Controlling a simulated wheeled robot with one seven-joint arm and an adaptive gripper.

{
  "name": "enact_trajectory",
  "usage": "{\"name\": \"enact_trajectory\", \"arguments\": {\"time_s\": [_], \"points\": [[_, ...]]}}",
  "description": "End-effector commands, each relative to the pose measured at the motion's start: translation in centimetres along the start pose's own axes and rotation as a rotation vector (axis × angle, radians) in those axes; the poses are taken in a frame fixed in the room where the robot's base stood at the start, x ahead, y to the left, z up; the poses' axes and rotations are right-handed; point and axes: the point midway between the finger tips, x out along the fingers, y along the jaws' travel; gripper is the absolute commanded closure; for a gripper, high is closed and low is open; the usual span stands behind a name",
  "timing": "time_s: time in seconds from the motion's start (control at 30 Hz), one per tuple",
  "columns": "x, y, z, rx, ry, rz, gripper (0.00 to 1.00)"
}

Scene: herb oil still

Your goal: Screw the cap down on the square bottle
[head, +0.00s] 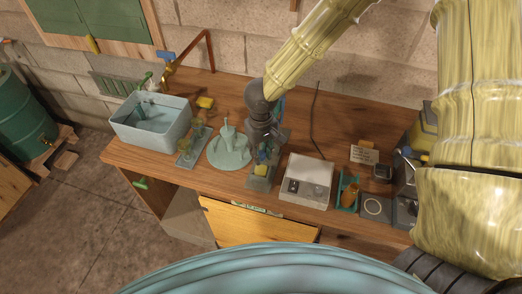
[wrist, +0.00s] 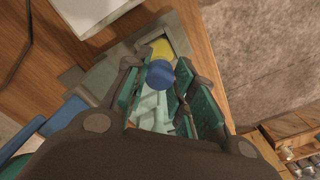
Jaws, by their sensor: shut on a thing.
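My gripper (head: 264,146) reaches down over a grey holder (head: 261,183) at the front of the bench. In the wrist view its green-padded fingers (wrist: 160,88) are closed around a round blue cap (wrist: 160,73). The square bottle looks to be the small yellow body (head: 260,170) in the holder, just below the cap. A bit of yellow also shows beyond the cap in the wrist view (wrist: 160,47). The fingers hide most of the bottle and its neck, so I cannot tell whether the cap touches it or sits level.
A pale teal round rack (head: 215,155) stands close left of my gripper. A white box-like device (head: 303,190) stands close right. A grey-blue basin (head: 178,122) is farther left. An orange-brown bottle (head: 350,194) stands in a green holder to the right.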

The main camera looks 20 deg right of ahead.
Motion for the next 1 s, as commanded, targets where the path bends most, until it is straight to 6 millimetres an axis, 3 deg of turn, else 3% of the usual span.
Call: {"name": "enact_trajectory", "arguments": {"time_s": [0.83,0.87,1.0], "points": [[0.74,0.0,-0.02,0.0,0.001,0.0,0.83],[0.75,0.0,-0.02,0.0,0.001,0.0,0.76],[0.74,0.0,-0.02,0.0,0.001,0.0,0.99]]}}
